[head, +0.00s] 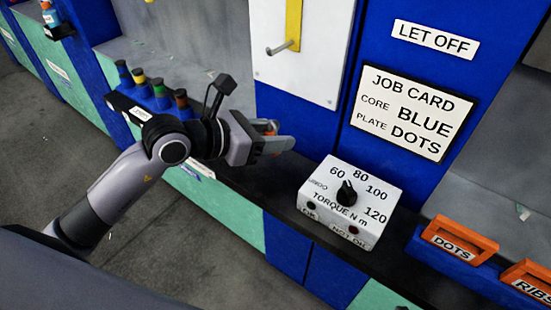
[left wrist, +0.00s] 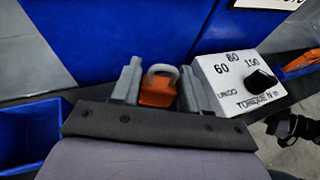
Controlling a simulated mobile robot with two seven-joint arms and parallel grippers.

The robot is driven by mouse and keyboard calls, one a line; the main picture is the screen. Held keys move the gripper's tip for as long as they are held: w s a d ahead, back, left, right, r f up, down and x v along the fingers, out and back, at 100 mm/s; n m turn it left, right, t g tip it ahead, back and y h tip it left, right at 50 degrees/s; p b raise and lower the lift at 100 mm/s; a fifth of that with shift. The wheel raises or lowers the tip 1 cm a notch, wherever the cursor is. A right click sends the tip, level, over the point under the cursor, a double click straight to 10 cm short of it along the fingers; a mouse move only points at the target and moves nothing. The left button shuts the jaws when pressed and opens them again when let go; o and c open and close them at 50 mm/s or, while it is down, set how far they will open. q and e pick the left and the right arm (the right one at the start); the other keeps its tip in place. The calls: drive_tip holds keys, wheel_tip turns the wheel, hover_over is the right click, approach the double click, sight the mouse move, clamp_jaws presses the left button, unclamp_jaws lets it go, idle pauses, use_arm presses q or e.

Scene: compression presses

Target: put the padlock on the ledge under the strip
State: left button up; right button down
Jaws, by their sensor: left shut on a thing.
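My left gripper (head: 279,141) is shut on the padlock (head: 271,128), and its grey fingers stand on either side of it. In the left wrist view the padlock (left wrist: 158,91) shows an orange body and a grey shackle pointing up, between the fingertips (left wrist: 158,84). The gripper is over the dark ledge (head: 255,176), left of the torque box; I cannot tell whether the padlock touches the ledge. A yellow strip (head: 294,22) is on the white panel above, with a grey peg by its lower end.
The white torque box (head: 345,200) with a black knob stands on the ledge to the right. Orange bins marked DOTS (head: 459,239) and RIBS (head: 528,279) are farther right. A rack of coloured-top bottles (head: 150,90) is behind my left arm. A blue bin (left wrist: 30,135) is at lower left.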

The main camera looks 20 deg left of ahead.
sight(274, 169)
use_arm(q)
drive_tip(key=shift+f+b, duration=0.35)
drive_tip(key=shift+f, duration=2.45)
drive_tip(key=shift+f, duration=0.2)
drive_tip(key=o, duration=1.1)
drive_tip(key=shift+r, duration=0.1)
